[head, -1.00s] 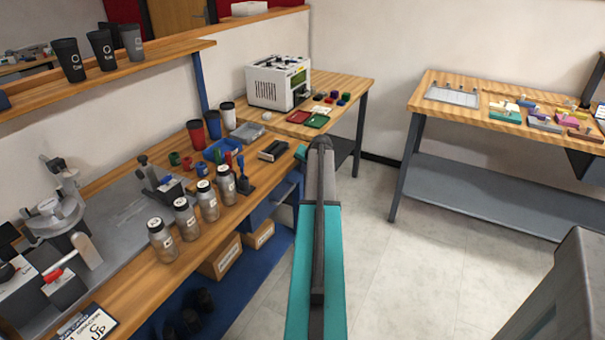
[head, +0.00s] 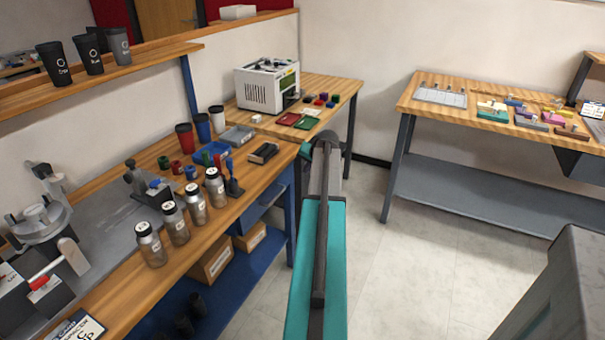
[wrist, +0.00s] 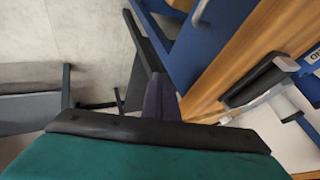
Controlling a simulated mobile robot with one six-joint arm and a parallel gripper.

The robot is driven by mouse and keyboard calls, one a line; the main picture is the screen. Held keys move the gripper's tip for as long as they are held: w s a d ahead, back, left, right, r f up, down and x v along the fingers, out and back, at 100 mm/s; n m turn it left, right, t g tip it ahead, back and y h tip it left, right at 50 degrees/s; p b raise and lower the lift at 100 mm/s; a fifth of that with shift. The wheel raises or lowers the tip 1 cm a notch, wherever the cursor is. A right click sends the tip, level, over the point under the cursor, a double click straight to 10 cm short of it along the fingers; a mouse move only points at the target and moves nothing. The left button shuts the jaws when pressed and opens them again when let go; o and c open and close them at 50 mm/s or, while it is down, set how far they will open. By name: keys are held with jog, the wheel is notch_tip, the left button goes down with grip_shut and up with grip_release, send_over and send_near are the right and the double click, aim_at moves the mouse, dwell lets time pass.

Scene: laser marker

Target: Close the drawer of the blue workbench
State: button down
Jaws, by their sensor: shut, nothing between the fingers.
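The blue workbench (head: 238,203) runs along the left in the head view, with a wooden top and blue frame. Its blue drawer (head: 264,205) is under the top near the far right end, partly hidden by the frame and my arm. I cannot tell how far out it stands. In the wrist view, a blue panel (wrist: 190,52) with a grey handle (wrist: 201,10) shows beside the wooden edge. My teal arm reaches forward to the right of the bench's far end.
Several jars (head: 215,187), cups (head: 202,127) and a blue tray (head: 212,153) stand on the bench. A white machine (head: 267,88) stands on the far table. Another wooden table (head: 420,102) is at the right. Grey floor (head: 400,265) is clear between them.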

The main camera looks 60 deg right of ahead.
jog(key=shift+v, duration=1.95)
